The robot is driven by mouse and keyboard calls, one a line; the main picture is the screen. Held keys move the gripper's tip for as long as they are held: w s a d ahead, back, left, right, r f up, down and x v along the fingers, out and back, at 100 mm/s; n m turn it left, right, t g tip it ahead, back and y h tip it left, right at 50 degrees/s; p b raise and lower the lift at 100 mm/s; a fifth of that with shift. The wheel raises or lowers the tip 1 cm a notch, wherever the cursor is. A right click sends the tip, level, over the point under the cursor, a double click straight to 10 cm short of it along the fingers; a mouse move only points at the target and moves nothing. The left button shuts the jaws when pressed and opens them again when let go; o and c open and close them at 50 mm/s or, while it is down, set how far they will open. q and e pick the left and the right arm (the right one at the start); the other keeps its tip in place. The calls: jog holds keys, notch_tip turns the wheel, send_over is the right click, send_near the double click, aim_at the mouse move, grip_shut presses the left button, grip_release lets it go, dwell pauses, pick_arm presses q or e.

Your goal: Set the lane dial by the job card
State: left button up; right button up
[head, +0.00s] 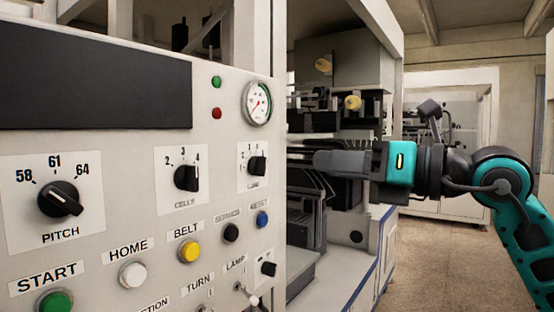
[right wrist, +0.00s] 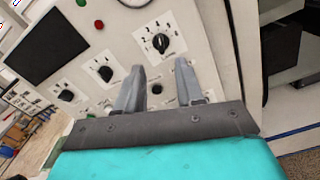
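The lane dial (head: 257,166) is a black knob on a white plate at the right edge of the grey control panel, below the pressure gauge. In the right wrist view the lane dial (right wrist: 161,43) sits above and beyond the fingertips. I cannot tell surely which number it points to. My right gripper (head: 318,161) points left toward the panel edge, right of the dial and apart from it. In the wrist view its two grey fingers (right wrist: 159,73) are spread, with nothing between them. No readable job card shows. My left gripper is not in view.
The pitch dial (head: 60,199) and cells dial (head: 187,177) are left of the lane dial. Yellow belt (head: 189,251), black service (head: 231,232) and blue reset (head: 262,219) buttons lie below. A toggle (head: 248,295) sticks out lower down. Machinery (head: 345,125) stands behind my right gripper.

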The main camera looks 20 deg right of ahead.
aim_at(266, 160)
jog(key=p+x, duration=0.1)
jog(key=x, duration=1)
jog(key=shift+a+p, duration=0.1)
jog(key=shift+p, duration=0.3)
jog(key=shift+c, duration=0.3)
grip_shut()
